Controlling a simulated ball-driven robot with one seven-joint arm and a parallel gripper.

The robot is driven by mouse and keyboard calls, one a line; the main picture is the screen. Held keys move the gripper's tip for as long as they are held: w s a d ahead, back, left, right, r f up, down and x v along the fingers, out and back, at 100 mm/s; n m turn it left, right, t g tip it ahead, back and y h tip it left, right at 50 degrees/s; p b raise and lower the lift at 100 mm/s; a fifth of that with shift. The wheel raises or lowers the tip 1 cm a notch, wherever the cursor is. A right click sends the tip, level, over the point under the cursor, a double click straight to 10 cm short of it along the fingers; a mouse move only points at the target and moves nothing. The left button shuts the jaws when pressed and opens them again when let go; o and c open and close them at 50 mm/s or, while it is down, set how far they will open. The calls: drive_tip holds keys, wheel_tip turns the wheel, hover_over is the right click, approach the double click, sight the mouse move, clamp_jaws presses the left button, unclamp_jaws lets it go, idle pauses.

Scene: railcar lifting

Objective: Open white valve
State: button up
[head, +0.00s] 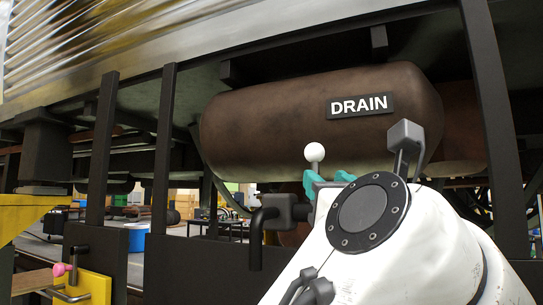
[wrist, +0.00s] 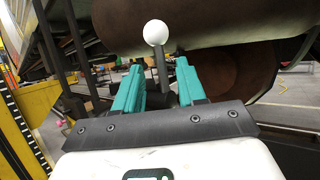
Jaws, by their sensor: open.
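My gripper (wrist: 158,80) has teal fingers, open, one on each side of the stem's line. In the head view my gripper (head: 328,180) is just below the knob, partly hidden by my arm. I cannot tell whether the fingers touch the stem.
Dark vertical posts (head: 103,150) stand left of the tank and another (head: 492,120) stands right. A blue bucket (head: 137,238) sits on the floor behind the frame.

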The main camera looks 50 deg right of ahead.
sight(316, 169)
drive_tip(key=shift+r+p+x, duration=0.25)
drive_tip(key=shift+p+x, duration=2.35)
drive_tip(key=shift+p, duration=0.7)
drive_tip(key=shift+x, duration=1.25)
drive_tip(key=shift+f, duration=0.15)
drive_tip(key=shift+c, duration=0.4)
clamp_jaws()
